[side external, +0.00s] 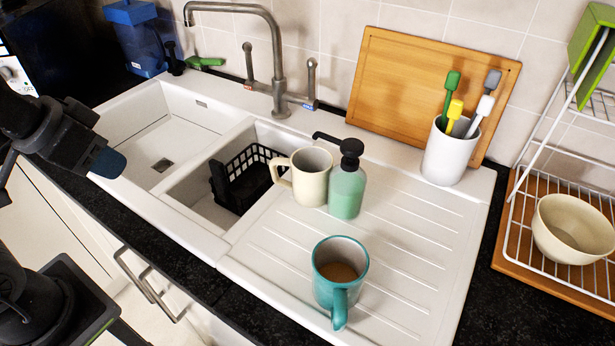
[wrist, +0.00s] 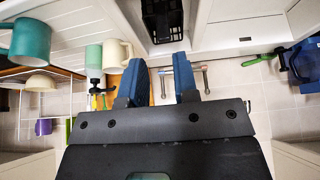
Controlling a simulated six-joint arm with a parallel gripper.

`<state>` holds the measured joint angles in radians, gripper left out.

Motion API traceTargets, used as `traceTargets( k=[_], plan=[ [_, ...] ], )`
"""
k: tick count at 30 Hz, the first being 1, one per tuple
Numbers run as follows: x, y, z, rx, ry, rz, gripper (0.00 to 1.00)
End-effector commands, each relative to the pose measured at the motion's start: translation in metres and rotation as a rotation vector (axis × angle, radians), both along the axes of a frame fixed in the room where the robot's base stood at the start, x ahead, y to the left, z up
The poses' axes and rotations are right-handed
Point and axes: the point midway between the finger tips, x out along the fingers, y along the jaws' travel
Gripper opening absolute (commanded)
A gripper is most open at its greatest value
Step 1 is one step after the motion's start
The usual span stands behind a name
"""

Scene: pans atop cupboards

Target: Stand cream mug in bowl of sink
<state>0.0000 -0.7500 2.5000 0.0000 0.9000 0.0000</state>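The cream mug (side external: 310,182) stands upright on the sink's draining board, right of the small basin, its handle pointing left. It also shows upside down in the wrist view (wrist: 115,55). The white sink has a large empty main bowl (side external: 145,140) at the left with a drain in its floor. A smaller basin (side external: 190,190) beside it holds a black rack (side external: 245,175). My gripper (side external: 110,162) is at the left, near the main bowl's front edge and away from the mug. In the wrist view its blue fingers (wrist: 163,80) are apart with nothing between them.
A green soap dispenser (side external: 347,190) stands close against the mug's right side. A teal mug (side external: 338,285) with brown contents stands nearer the front. The tap (side external: 277,75) arches behind the basins. A white pot of brushes (side external: 447,155) and a wooden board (side external: 410,85) stand behind.

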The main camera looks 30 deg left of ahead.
Motion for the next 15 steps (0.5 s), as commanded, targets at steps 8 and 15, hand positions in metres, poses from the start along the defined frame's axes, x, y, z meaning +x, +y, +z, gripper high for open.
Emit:
traceTargets(
  k=[8, 15],
  plan=[
    [0.0000, 0.0000, 0.0000, 0.000, 0.000, 0.000, 0.55],
    [0.0000, 0.0000, 0.0000, 0.000, 0.000, 0.000, 0.78]
  ],
)
